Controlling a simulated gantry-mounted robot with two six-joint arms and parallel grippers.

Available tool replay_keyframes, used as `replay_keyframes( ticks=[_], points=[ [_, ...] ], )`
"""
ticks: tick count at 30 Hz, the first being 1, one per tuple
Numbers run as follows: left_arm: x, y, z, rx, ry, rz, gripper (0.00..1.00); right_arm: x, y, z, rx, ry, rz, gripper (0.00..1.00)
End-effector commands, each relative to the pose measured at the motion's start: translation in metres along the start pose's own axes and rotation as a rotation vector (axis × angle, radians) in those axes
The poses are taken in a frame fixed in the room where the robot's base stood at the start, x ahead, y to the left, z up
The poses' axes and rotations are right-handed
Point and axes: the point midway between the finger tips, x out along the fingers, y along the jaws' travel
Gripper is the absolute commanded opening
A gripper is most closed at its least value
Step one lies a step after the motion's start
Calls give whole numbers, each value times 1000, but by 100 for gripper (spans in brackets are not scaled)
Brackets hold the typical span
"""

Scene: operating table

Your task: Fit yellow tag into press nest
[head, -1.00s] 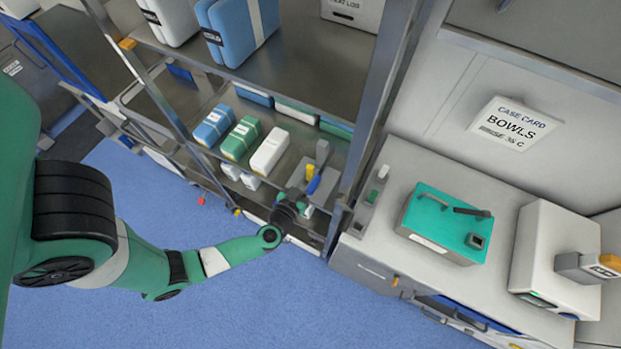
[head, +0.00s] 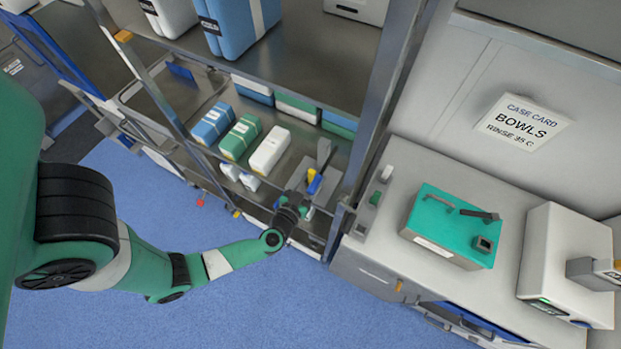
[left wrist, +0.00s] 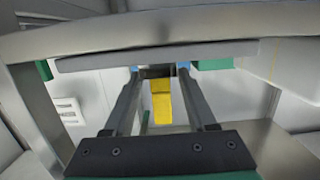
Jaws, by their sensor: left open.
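A small yellow piece, apparently the yellow tag (head: 311,175), shows beside a blue part and a grey upright (head: 323,153) on the lower shelf in the head view. My left gripper (head: 304,195) reaches this spot from the front. In the left wrist view the yellow tag (left wrist: 161,102) stands between the two dark fingers of my left gripper (left wrist: 159,72), with gaps on both sides. The fingers are apart and not closed on it. I cannot make out the press nest with certainty. My right gripper is not in view.
Blue, green and white packs (head: 240,137) lie left on the lower shelf (head: 292,160). A metal post (head: 372,125) stands right of my gripper. Beyond it, a counter holds a teal-topped box (head: 450,228) and a white machine (head: 565,262) with a grey arm.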

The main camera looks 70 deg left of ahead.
Motion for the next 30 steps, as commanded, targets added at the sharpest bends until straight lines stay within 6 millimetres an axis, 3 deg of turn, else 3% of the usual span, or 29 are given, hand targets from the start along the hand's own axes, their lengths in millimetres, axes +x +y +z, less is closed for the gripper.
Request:
replay_keyframes(
  ticks=[5,18,24,30],
  points=[
    [-13,1,-3,2,-2,4,57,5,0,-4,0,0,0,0],
    [-94,2,-3,2,-1,11,57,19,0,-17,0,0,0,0],
    [-113,2,-2,0,0,6,57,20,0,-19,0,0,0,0],
    [-120,0,-2,0,0,2,57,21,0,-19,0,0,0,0]
  ],
)
